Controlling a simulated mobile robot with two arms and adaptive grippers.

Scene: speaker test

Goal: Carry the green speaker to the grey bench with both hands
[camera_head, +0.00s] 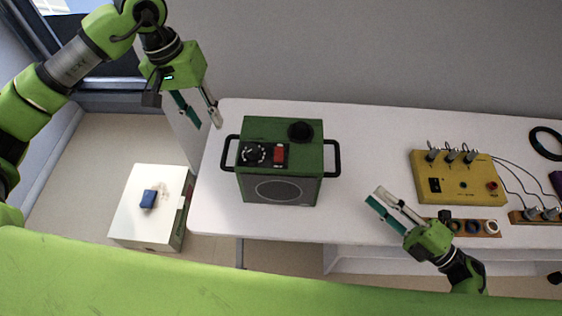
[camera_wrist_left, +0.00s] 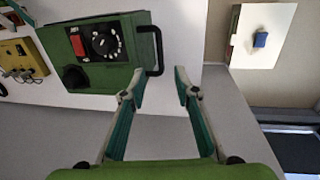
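The green speaker (camera_head: 282,160) stands on the white table (camera_head: 370,130), with a black handle on each side. Its top has a dial, a red switch and a black knob; it also shows in the left wrist view (camera_wrist_left: 105,75). My left gripper (camera_head: 201,114) is open and empty, above and left of the left handle (camera_head: 228,152). In the left wrist view this handle (camera_wrist_left: 156,45) lies beyond the open fingertips (camera_wrist_left: 160,72). My right gripper (camera_head: 376,194) is open and empty, right of the right handle (camera_head: 335,158) and apart from it. No surface is clearly a grey bench.
A low off-white block (camera_head: 128,213) with a blue item (camera_head: 149,199) on it stands left of the table. A yellow box with knobs (camera_head: 455,178), cables and a strip with rings (camera_head: 473,227) lie to the right. A wall runs behind the table.

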